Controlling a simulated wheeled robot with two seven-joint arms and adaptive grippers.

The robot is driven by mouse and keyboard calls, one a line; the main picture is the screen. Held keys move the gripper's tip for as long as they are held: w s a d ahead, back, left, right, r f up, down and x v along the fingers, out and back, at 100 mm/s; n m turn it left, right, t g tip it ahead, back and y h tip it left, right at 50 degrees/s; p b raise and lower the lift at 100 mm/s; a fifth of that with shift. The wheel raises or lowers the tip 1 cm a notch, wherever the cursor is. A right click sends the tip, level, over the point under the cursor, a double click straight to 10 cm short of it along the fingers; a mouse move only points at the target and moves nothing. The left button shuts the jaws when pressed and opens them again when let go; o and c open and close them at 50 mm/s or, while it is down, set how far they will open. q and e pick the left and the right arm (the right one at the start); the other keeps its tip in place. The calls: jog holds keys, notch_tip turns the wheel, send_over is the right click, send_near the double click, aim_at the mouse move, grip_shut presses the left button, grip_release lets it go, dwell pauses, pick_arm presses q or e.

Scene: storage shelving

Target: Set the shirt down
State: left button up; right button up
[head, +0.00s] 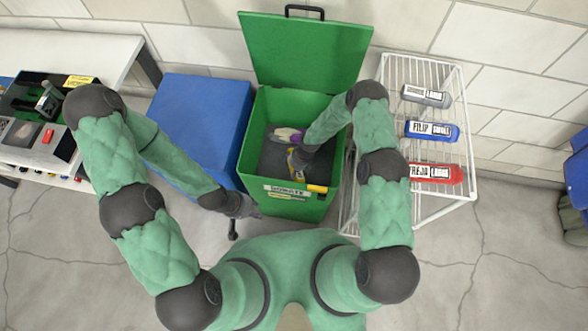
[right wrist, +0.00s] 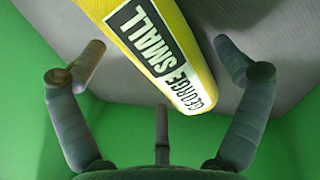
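A yellow rolled shirt with a label reading "GEORGE SMALL" (right wrist: 150,45) lies on the grey floor of the open green bin (head: 256,118). In the head view the shirt (head: 291,160) is partly hidden by my right gripper (head: 298,156), which reaches down inside the bin. In the right wrist view my right gripper (right wrist: 160,65) has its fingers spread wide, with gaps between them and the shirt. My left gripper (head: 248,207) hangs low outside the bin, by its front left corner; its fingers are too small to read.
A white and purple item (head: 287,134) lies farther back in the bin. The bin's lid (head: 305,48) stands open behind. A blue bin (head: 199,120) is on the left. A white wire rack (head: 395,72) on the right holds grey, blue and red rolls. A white table (head: 95,50) is far left.

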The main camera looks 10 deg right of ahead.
jog(key=p+v, duration=0.5)
jog(key=v, duration=0.7)
jog(key=shift+r+p, duration=0.15)
jog(key=shift+p, duration=0.15)
